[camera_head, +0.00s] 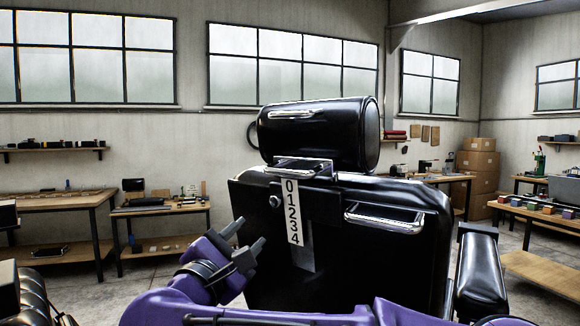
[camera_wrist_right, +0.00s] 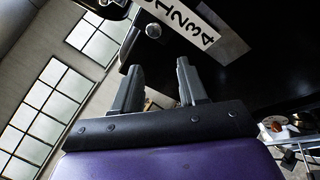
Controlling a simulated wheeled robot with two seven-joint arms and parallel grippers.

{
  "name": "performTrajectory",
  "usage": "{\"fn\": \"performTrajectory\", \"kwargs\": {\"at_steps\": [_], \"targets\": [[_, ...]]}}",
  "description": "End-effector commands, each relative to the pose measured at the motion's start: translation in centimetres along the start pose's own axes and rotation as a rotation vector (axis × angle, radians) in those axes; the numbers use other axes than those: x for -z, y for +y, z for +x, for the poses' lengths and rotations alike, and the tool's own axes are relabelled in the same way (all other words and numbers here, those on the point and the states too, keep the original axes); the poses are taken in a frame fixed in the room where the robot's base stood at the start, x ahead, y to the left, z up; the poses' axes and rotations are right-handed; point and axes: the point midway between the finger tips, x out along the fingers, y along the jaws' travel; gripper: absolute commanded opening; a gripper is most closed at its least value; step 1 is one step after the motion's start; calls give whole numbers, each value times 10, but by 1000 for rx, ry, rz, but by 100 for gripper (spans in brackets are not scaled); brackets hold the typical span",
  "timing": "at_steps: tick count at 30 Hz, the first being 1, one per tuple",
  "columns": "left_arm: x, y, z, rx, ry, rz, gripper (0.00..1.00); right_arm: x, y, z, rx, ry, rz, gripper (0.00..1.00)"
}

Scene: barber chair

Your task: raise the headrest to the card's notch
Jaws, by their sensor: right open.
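The headrest (camera_head: 318,136) is a black cushion with a chrome handle (camera_head: 291,114), just above the chair back (camera_head: 345,265). A white number strip (camera_head: 293,212), marked 0 to 4 from top to bottom, runs down the chair back below a chrome bracket (camera_head: 300,167). It also shows in the right wrist view (camera_wrist_right: 184,22). A round knob (camera_head: 275,201) sits left of the strip. My right gripper (camera_head: 248,233) is open and empty, left of the strip and lower than the knob (camera_wrist_right: 153,31). I cannot make out a card. My left gripper is not in view.
A second chrome handle (camera_head: 385,218) is on the chair back's right side. A black armrest (camera_head: 481,272) stands at the right. Workbenches (camera_head: 62,203) and cardboard boxes (camera_head: 478,160) are farther back. Open floor shows left of the chair.

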Motion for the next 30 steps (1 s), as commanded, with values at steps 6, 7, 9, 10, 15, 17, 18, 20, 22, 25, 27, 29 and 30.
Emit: {"fn": "performTrajectory", "kwargs": {"at_steps": [6, 7, 9, 10, 15, 17, 18, 20, 22, 25, 27, 29, 30], "targets": [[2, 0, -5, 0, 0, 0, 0, -107, 47, -4, 211, -31, 752, 42], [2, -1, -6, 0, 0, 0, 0, -110, 48, -3, 224, -32, 785, 42], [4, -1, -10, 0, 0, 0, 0, -115, 48, 3, 237, -32, 818, 42], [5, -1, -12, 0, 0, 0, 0, -115, 47, 7, 238, -33, 820, 42], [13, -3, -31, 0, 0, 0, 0, -114, 40, 44, 239, -32, 814, 42], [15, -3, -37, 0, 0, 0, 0, -114, 38, 58, 238, -33, 813, 42], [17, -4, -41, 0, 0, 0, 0, -113, 36, 66, 238, -32, 813, 42], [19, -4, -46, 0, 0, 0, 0, -111, 32, 76, 237, -32, 811, 42], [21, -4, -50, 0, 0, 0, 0, -110, 30, 86, 235, -32, 811, 42], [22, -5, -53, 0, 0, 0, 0, -108, 27, 95, 232, -33, 810, 42], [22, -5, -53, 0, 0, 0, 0, -107, 26, 97, 232, -32, 810, 42], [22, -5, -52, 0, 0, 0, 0, -107, 25, 98, 231, -32, 811, 42], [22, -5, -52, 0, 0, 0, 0, -106, 25, 98, 231, -32, 811, 42]]}}
